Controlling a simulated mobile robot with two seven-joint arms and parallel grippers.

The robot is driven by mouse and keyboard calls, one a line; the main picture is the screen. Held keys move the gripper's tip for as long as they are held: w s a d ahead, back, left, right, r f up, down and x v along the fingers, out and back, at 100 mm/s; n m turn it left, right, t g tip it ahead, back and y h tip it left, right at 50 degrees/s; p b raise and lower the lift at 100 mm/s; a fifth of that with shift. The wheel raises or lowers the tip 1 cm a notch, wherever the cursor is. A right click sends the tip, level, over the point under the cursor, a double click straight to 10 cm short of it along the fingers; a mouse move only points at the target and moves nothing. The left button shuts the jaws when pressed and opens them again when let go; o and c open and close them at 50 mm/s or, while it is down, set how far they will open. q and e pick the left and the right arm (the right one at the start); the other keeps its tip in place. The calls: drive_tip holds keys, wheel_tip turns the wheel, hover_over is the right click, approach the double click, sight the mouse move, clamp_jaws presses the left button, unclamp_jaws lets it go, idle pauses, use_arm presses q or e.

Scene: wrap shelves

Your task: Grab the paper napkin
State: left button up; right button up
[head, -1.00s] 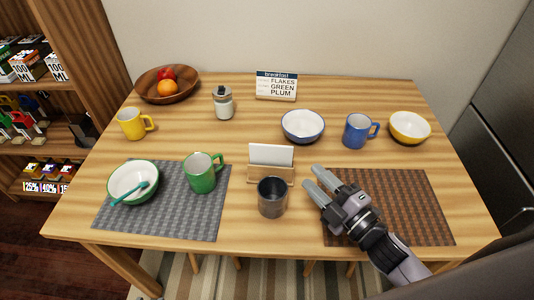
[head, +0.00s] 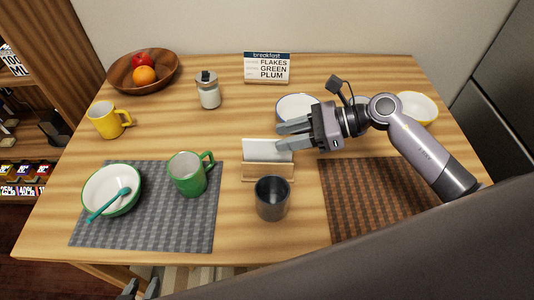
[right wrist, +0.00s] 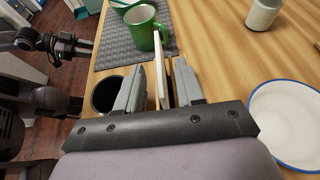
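The white paper napkin (head: 268,150) stands upright in a wooden holder (head: 266,172) at the middle of the table. My right gripper (head: 281,136) is above the holder's right side, with its fingers pointing left. In the right wrist view the napkin (right wrist: 160,55) shows edge-on between my right gripper's two separated fingers (right wrist: 162,85); whether either finger touches it I cannot tell. My left gripper (head: 141,287) is only partly in the head view, at the bottom edge; it shows in the right wrist view (right wrist: 78,46) with its fingers apart and empty.
A dark grey cup (head: 272,198) stands just in front of the holder. A green mug (head: 187,175) is to its left. A white, blue-rimmed bowl (right wrist: 290,125) lies behind the right gripper. A breakfast sign (head: 267,68) stands at the back. The brown mat (head: 365,205) is clear.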

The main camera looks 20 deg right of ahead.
sight(268, 140)
drive_tip(key=shift+p+x, duration=0.65)
drive_tip(key=shift+x, duration=1.85)
drive_tip(key=shift+s+f, duration=0.1)
clamp_jaws()
